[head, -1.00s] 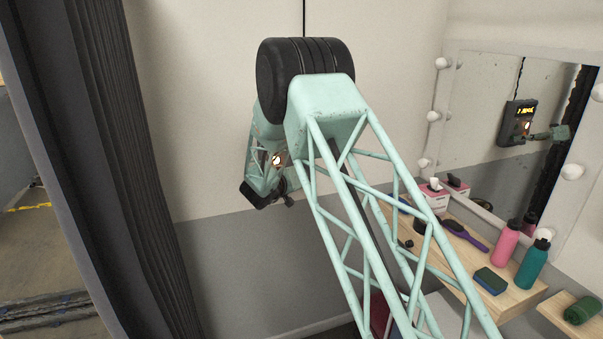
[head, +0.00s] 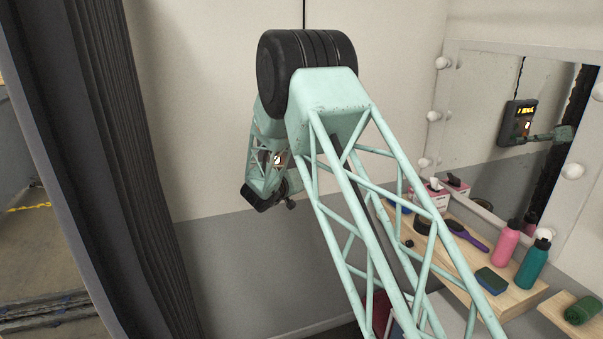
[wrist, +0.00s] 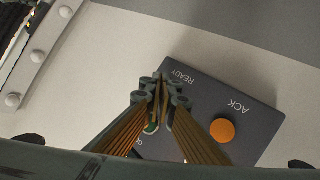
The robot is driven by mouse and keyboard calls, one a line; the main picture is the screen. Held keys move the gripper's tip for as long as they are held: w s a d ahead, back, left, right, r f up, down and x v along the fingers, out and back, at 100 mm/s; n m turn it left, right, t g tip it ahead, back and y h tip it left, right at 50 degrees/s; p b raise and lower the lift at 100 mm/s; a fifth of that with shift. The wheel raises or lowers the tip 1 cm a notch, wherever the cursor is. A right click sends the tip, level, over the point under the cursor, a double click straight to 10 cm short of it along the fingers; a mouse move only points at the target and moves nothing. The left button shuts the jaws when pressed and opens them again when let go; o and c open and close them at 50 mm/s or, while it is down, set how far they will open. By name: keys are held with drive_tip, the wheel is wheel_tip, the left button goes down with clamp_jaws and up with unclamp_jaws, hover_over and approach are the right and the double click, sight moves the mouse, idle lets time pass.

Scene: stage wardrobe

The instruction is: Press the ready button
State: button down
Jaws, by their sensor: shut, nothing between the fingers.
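In the wrist view a dark grey panel (wrist: 205,82) carries the label READY (wrist: 182,75) and the label ACK (wrist: 240,105). An orange round button (wrist: 222,131) sits by ACK. My gripper (wrist: 164,92) is shut and empty, its fingertips in front of the panel just beside READY. They hide the spot where a ready button could sit. A sliver of green (wrist: 150,128) shows between the fingers; I cannot tell what it belongs to. Whether the tips touch the panel is unclear. In the head view my arm hides the panel, but the mirror (head: 490,90) reflects it with a lit display.
A wooden shelf (head: 518,297) at the right holds a pink bottle (head: 506,243), a teal bottle (head: 532,264), a purple brush (head: 467,236) and a sponge (head: 491,280). A dark curtain (head: 110,180) hangs at the left. Bulbs line the mirror's frame.

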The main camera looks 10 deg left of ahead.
drive_tip(key=shift+s+d, duration=0.1)
drive_tip(key=shift+s, duration=0.05)
drive_tip(key=s, duration=0.1)
drive_tip(key=s+d, duration=0.1)
drive_tip(key=s+d+b, duration=0.1)
drive_tip(key=s, duration=0.1)
drive_tip(key=shift+s, duration=0.1)
idle(0.6)
drive_tip(key=shift+r, duration=0.1)
idle(0.6)
